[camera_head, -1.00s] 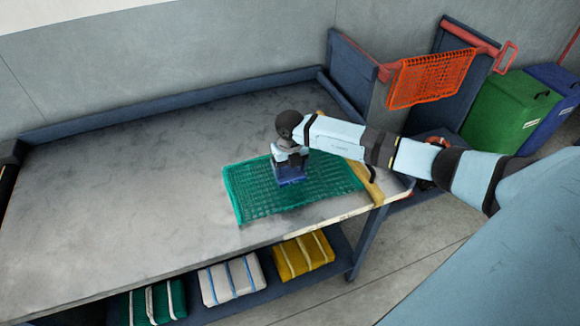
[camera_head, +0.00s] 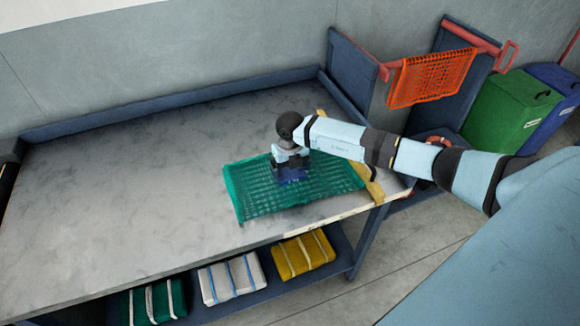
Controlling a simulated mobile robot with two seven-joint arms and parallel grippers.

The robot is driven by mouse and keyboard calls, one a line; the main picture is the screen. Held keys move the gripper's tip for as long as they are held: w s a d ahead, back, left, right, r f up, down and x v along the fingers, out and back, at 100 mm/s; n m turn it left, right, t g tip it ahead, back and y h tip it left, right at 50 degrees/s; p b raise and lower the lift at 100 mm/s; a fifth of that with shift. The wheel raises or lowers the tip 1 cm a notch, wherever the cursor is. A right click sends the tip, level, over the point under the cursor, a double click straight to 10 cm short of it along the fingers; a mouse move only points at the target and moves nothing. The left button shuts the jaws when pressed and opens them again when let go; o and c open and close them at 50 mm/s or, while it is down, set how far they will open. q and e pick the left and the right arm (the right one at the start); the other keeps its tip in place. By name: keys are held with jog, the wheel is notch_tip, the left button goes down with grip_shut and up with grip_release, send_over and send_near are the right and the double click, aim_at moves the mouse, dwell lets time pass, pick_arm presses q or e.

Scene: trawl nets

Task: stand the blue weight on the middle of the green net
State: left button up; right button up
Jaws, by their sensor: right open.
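The green net (camera_head: 250,196) lies flat on the right part of the grey table top. The blue weight (camera_head: 291,176) stands upright on the net, near its middle. My right gripper (camera_head: 290,165) points down over the weight, with its fingers at the weight's upper part, and it is open. The gripper hides the top of the weight, and I cannot tell whether the fingers touch it. My left gripper is not in view.
The table (camera_head: 120,190) is bare to the left of the net. A yellowish strip (camera_head: 370,186) runs along its right end. Green, white and yellow bundles lie on the lower shelf (camera_head: 265,292). An orange net (camera_head: 430,78) hangs on a rack behind, near green (camera_head: 505,108) and blue bins.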

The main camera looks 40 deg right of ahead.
notch_tip(320, 180, up, 12)
jog(key=shift+w+d+f+b, duration=0.1)
jog(key=shift+d+f+b, duration=0.1)
jog(key=shift+b, duration=0.3)
jog(key=shift+a+r, duration=0.15)
jog(key=shift+r, duration=0.1)
jog(key=s+a+m+t+y, duration=0.3)
jog(key=s+a+y, duration=0.3)
jog(key=a+y, duration=0.5)
jog(key=s+a+m+t+y, duration=0.35)
jog(key=s+a+y, duration=0.3)
jog(key=a, duration=0.85)
jog(key=s+d+f+m+t+h, duration=0.2)
jog(key=s+d+f+m+h, duration=0.2)
jog(key=s+f+m+h, duration=0.3)
jog(key=s+d+f+m+t+h, duration=0.2)
jog(key=s+d+f+m+h, duration=0.2)
jog(key=s+f+m+h, duration=0.3)
notch_tip(320, 180, down, 4)
jog(key=m, duration=1)
jog(key=shift+s+d+f, duration=0.15)
jog(key=shift+s+d, duration=0.1)
jog(key=shift+d, duration=0.15)
